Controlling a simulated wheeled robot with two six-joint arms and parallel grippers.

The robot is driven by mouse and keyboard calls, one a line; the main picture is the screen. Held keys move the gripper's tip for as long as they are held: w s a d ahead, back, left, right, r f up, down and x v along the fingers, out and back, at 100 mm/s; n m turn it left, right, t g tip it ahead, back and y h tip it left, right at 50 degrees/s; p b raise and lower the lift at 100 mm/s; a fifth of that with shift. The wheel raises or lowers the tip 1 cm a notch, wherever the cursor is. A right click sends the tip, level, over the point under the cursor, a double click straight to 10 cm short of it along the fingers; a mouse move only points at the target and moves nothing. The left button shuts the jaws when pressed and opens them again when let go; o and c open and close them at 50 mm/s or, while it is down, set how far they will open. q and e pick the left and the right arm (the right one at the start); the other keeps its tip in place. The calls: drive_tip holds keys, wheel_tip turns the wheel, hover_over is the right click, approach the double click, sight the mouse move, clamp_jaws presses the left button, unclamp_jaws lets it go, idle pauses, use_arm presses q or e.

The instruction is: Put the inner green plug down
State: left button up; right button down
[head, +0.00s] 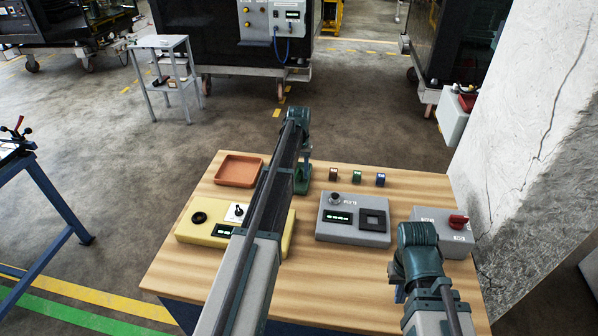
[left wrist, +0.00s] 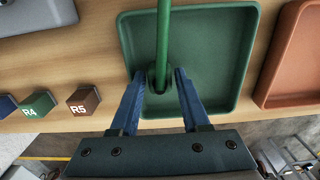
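The green plug (left wrist: 159,80) with its green cable (left wrist: 163,35) is over the green tray (left wrist: 220,60) in the left wrist view. It looks to be at the tray floor, but I cannot tell if it touches. My left gripper (left wrist: 160,75) has its blue fingers on both sides of the plug, with a narrow gap at each side, so it looks open. In the head view my left gripper (head: 304,170) is over the green tray (head: 299,185), and my arm hides the plug. My right gripper (head: 399,294) is low at the table's right front, its fingers mostly hidden.
An orange tray (head: 238,170) lies left of the green tray. A yellow box (head: 205,225), a grey box (head: 352,225) and a grey switch box (head: 440,225) with a red knob stand on the wooden table (head: 320,265). Brown, green and blue blocks (head: 357,176) sit along the back edge.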

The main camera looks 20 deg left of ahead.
sight(299, 171)
use_arm(q)
drive_tip(key=shift+r, duration=0.1)
use_arm(e)
drive_tip(key=shift+r, duration=0.15)
use_arm(q)
wheel_tip(299, 171, up, 12)
drive_tip(key=p, duration=1.2)
drive_tip(key=s+d+m, duration=0.3)
drive_tip(key=s+d, duration=0.9)
drive_tip(key=d, duration=0.5)
drive_tip(key=s+d+m, duration=0.1)
drive_tip(key=s+d, duration=0.5)
drive_tip(key=s, duration=0.4)
drive_tip(key=s+d+m+y, duration=0.1)
drive_tip(key=s+d+m, duration=0.1)
drive_tip(key=s+d, duration=0.4)
drive_tip(key=s, duration=0.4)
drive_tip(key=shift+d+m, duration=0.3)
use_arm(e)
wheel_tip(299, 171, up, 12)
use_arm(q)
wheel_tip(299, 171, down, 3)
drive_tip(key=b, duration=0.2)
drive_tip(key=shift+b, duration=0.4)
use_arm(e)
wheel_tip(299, 171, down, 3)
drive_tip(key=shift+f, duration=0.1)
